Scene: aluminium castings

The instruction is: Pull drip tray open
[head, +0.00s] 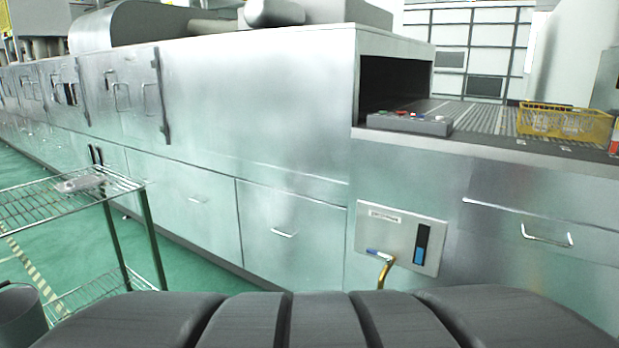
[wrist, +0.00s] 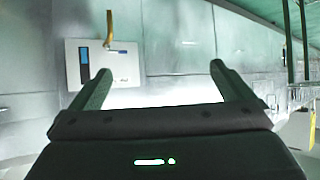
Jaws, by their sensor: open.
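Steel drawer fronts with bar handles line the lower part of the long machine; I cannot tell which one is the drip tray. One front (head: 290,255) with a handle (head: 283,233) is left of the control plate in the head view. Another front (head: 500,225) with a wider handle (head: 546,240) is at the right, under the conveyor. All these fronts look flush and closed. My gripper (wrist: 161,70) is open and empty in the wrist view, facing the steel face, apart from any handle. The gripper is not visible in the head view.
A control plate (head: 425,247) with a brass pipe (head: 385,270) stands out between the drawer fronts. A wire rack (head: 70,208) stands at the left. A yellow basket (head: 565,121) sits on the conveyor. The green floor (head: 60,255) is partly clear at the left.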

